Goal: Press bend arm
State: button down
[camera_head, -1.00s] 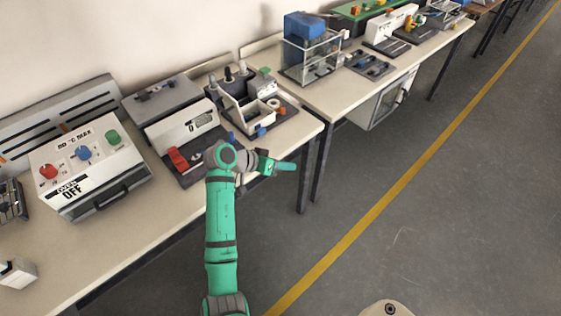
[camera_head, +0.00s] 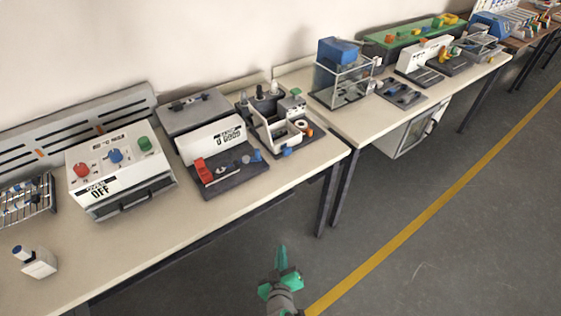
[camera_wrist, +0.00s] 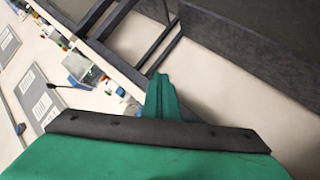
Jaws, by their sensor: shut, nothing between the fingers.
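No part is clearly labelled as a bend arm, and I cannot tell for sure which one it is. A white display unit (camera_head: 217,136) on a dark base carries a red block (camera_head: 203,169) and small blue and white parts. To its right stands a grey fixture (camera_head: 272,133) with upright posts and white brackets. My green gripper (camera_head: 282,256) is over the floor in front of the bench, apart from these devices. In the wrist view my gripper (camera_wrist: 161,88) has its fingers together and empty, with the tilted bench beyond it.
A white oven (camera_head: 120,171) marked OFF, with red, blue and green knobs, stands left on the bench (camera_head: 150,247). A small white box (camera_head: 39,264) is at the near left. A glass-sided frame (camera_head: 345,82) stands on the farther table. The floor right of the bench is clear.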

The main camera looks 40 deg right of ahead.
jog(key=s+a+n+t+y, duration=0.2)
jog(key=s+a+y, duration=0.1)
jog(key=s+a, duration=0.55)
jog(key=s+a+r+m+t+y, duration=0.1)
jog(key=s+a+r+y, duration=0.4)
jog(key=s+a+r, duration=0.8)
jog(key=a+t, duration=0.1)
jog(key=a, duration=0.2)
jog(key=shift+a+r+t, duration=0.15)
jog(key=shift+a+t, duration=0.15)
jog(key=shift+s, duration=0.1)
